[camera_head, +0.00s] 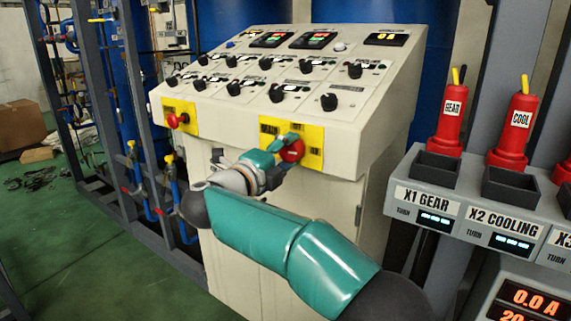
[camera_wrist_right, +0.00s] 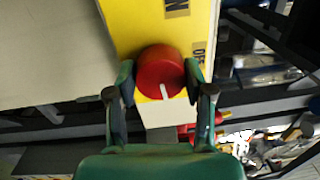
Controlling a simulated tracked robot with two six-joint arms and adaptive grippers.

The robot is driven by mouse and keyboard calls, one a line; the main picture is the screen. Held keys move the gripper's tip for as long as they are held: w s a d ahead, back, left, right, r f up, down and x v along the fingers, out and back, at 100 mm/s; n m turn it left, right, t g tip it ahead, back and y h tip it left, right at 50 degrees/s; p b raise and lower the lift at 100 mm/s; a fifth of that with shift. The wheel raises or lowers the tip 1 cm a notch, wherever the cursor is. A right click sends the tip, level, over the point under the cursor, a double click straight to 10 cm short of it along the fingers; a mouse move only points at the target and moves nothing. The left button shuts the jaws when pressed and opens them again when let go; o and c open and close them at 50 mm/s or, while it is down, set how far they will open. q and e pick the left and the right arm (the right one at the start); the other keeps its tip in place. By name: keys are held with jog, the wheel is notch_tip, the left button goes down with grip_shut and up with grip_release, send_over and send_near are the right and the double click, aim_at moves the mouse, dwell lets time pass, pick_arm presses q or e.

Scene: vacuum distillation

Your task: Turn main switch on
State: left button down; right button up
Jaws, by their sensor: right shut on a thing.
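The main switch is a red rotary knob (camera_head: 291,150) on a yellow plate (camera_head: 314,148) at the lower right of the control console's front. My right gripper (camera_head: 283,148) reaches it from the front, with its teal fingers at the knob. In the right wrist view, the red knob (camera_wrist_right: 160,72) sits between the two fingers of my right gripper (camera_wrist_right: 158,80), which are closed on its sides. A white pointer mark (camera_wrist_right: 164,91) shows on the knob, close to its lower edge in that view. My left gripper is not in view.
The console (camera_head: 270,80) has several black knobs and small displays on its sloped top. A red button (camera_head: 178,120) sits on another yellow plate at its left. Red bottles labelled GEAR (camera_head: 452,115) and COOL (camera_head: 514,125) stand in a grey rack at the right.

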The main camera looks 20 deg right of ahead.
jog(key=shift+f+m+b, duration=0.3)
jog(key=shift+f+m, duration=0.1)
jog(key=shift+m, duration=0.1)
jog(key=o, duration=1)
jog(key=shift+s, duration=0.1)
jog(key=shift+c, duration=0.2)
jog(key=shift+o, duration=1)
jog(key=shift+r, duration=0.2)
jog(key=v, duration=1.2)
